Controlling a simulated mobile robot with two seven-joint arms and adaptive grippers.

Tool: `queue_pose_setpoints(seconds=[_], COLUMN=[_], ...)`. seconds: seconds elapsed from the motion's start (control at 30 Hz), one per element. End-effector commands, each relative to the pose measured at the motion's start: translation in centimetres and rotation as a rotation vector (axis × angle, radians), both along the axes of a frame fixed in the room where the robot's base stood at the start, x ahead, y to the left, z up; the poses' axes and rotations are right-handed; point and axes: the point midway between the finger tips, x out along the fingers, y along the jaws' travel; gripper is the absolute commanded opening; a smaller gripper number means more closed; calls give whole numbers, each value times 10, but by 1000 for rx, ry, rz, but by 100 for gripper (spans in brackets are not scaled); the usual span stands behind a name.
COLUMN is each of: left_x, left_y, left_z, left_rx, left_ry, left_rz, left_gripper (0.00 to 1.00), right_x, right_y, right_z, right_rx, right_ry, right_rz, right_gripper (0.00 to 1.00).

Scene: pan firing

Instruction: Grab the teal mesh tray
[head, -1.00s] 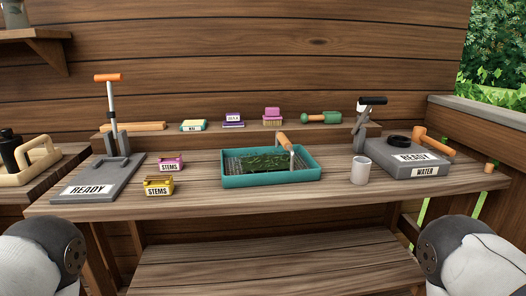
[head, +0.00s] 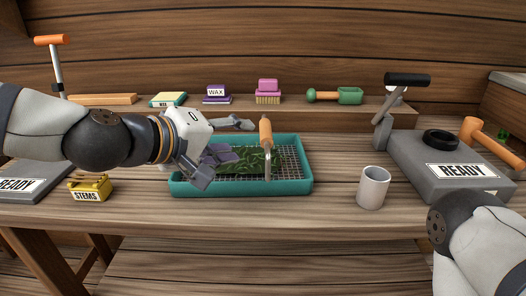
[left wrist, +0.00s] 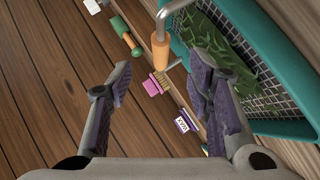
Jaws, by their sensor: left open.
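The teal mesh tray (head: 243,188) sits on the wooden workbench in the head view. Green leafy stems (head: 235,162) lie on its mesh. A tool with an orange wooden handle (head: 265,132) and a metal shaft stands over the mesh. My left gripper (head: 236,145) is open at the tray's left end, its fingers pointing right over that end. In the left wrist view, the tray (left wrist: 283,58) fills the upper right. One finger of my left gripper (left wrist: 160,78) overlaps the tray's edge; the other is well outside it. I cannot tell whether they touch. My right gripper is out of view.
A white cup (head: 373,188) stands right of the tray. A grey press marked READY (head: 460,172) is further right. A yellow STEMS box (head: 90,188) lies left, below my arm. Brushes, a WAX box (head: 216,93) and a green scoop (head: 349,96) line the back shelf.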

Motion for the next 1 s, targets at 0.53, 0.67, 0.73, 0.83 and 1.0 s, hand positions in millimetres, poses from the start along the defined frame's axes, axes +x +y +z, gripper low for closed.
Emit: queue_pose_setpoints(seconds=[0.53,0.67,0.73,0.83,1.0], left_x=[73,87,90,90,90], left_y=[-52,-62,-64,-64,-64], left_z=[-41,-48,-48,-47,-46], left_rx=[1,1,1,1,1], left_ry=[3,2,1,-1,-1], left_rz=[-2,0,0,0,0], left_gripper=[46,46,46,46,26], right_x=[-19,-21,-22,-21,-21], right_y=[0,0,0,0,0], right_z=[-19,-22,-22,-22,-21], right_rx=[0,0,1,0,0], right_ry=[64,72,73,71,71], right_rz=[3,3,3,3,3], right_gripper=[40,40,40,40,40])
